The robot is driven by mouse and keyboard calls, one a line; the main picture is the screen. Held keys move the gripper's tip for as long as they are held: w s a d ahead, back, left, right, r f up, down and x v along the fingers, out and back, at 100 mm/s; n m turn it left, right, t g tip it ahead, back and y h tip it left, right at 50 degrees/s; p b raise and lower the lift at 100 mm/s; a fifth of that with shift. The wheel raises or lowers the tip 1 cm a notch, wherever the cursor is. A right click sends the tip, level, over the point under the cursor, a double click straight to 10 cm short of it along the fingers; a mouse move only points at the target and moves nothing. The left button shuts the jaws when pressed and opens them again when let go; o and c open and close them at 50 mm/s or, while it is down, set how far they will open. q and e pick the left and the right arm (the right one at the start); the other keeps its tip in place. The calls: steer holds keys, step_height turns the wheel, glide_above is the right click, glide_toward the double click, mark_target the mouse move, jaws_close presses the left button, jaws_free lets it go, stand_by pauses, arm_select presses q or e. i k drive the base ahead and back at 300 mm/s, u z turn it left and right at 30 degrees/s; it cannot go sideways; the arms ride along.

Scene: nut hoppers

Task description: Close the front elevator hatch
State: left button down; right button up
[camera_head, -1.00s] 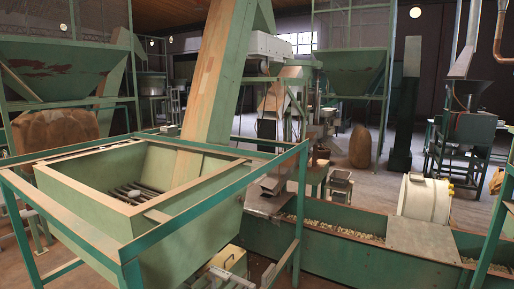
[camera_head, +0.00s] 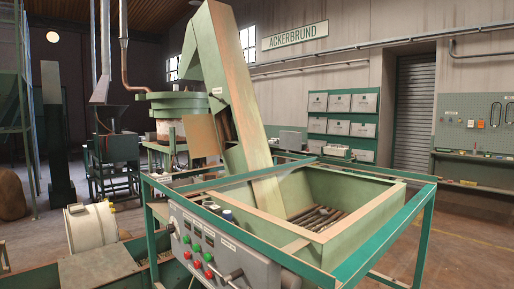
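A green elevator (camera_head: 235,90) with a tan front edge slants up out of a green hopper (camera_head: 375,222) in the middle of the view. A flat brown panel (camera_head: 202,136) stands out from the elevator's left side, beside a dark gap. It looks like a hatch standing open, but I cannot tell for sure that it is the front one. Its hinge is not clear to see. Neither of my grippers is in view.
A green frame (camera_head: 400,240) surrounds the hopper. A grey control box (camera_head: 215,250) with coloured buttons is on its near left side. A white drum (camera_head: 90,226) stands at left by a trough. Floor is open at right (camera_head: 465,225).

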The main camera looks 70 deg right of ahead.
mark_target(200, 133)
steer(key=z, duration=1.1)
steer(key=i, duration=3.3)
steer(key=z, duration=2.25)
